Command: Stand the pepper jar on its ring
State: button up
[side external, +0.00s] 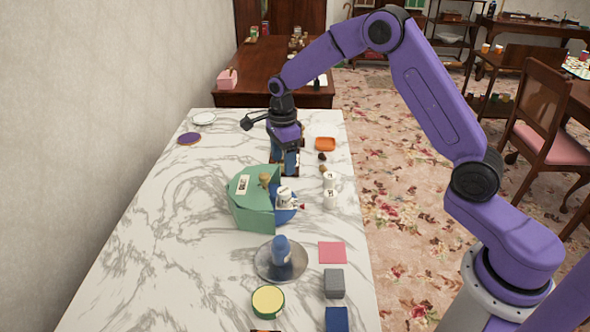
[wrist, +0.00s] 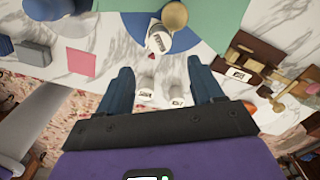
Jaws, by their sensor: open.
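My gripper (side external: 286,162) points down over the far half of the marble counter, its blue fingers apart and empty. It also shows in the wrist view (wrist: 160,76). A white jar with a dark-marked label (side external: 285,196) sits at the blue part of a green block; it is in the wrist view too (wrist: 158,40). Two more white jars stand at the counter's right side, one behind (side external: 330,180) and one in front (side external: 330,199). In the wrist view they appear between the fingers (wrist: 147,84). I cannot read which jar is pepper, nor make out a ring.
The green block (side external: 252,212) stands mid-counter. A wooden stand (wrist: 262,60) is beyond my gripper. A blue bottle (side external: 281,252) stands on a metal plate (side external: 262,266). An orange dish (side external: 325,144) lies at the right edge. The counter's left side is mostly clear.

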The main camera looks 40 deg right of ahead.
jog(key=s+a+r+n, duration=0.3)
jog(key=s+r+n, duration=0.1)
jog(key=s+n, duration=0.5)
jog(key=s+a+r+n, duration=0.4)
jog(key=s+n, duration=0.4)
jog(key=s, duration=0.2)
jog(key=s+d+n, duration=0.3)
jog(key=s+n, duration=0.5)
jog(key=s, duration=0.2)
jog(key=s+d+r+n, duration=0.1)
jog(key=s+d+n, duration=0.2)
jog(key=s+n, duration=0.5)
jog(key=shift+s+d+r+n, duration=0.2)
jog(key=shift+s+d+n, duration=0.1)
jog(key=shift+s, duration=0.55)
